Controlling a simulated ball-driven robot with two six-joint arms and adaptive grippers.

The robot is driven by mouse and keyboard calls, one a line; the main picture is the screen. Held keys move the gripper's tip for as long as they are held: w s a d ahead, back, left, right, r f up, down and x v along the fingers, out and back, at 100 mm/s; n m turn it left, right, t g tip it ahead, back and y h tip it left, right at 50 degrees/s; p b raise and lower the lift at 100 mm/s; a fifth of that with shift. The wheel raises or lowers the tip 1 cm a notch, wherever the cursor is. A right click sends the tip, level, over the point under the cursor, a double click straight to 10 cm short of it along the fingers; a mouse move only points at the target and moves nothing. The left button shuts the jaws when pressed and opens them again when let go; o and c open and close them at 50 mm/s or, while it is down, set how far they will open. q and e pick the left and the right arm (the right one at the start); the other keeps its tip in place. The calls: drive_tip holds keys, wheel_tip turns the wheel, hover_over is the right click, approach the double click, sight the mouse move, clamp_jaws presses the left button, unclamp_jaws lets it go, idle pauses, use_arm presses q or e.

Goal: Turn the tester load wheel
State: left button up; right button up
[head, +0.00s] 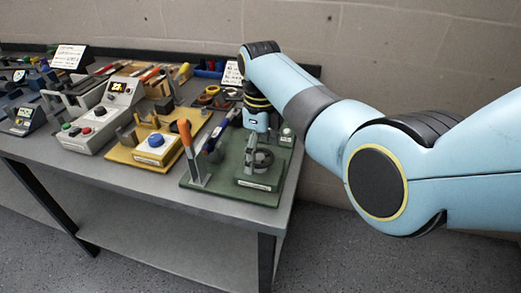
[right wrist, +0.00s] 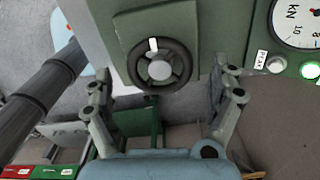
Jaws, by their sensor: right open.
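The tester's load wheel (right wrist: 160,68) is a dark spoked handwheel with a grey hub and one white mark at its upper left, on a green housing (right wrist: 120,20) in the right wrist view. My right gripper (right wrist: 164,82) is open, with one finger on each side of the wheel and a visible gap to its rim. In the head view my right gripper (head: 257,125) points down over the green board at the bench's right end. The wheel cannot be made out clearly there. My left gripper is in neither view.
A kN dial (right wrist: 301,20) sits right of the wheel, with a pale button (right wrist: 276,63) and a lit green one (right wrist: 310,70) below. An orange-handled lever (head: 186,137) stands on the green board's left. Crowded fixtures fill the bench leftward, including a yellow board (head: 118,153).

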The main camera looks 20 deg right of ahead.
drive_tip(key=c, duration=1.2)
drive_tip(key=shift+c, duration=0.2)
drive_tip(key=shift+r, duration=0.1)
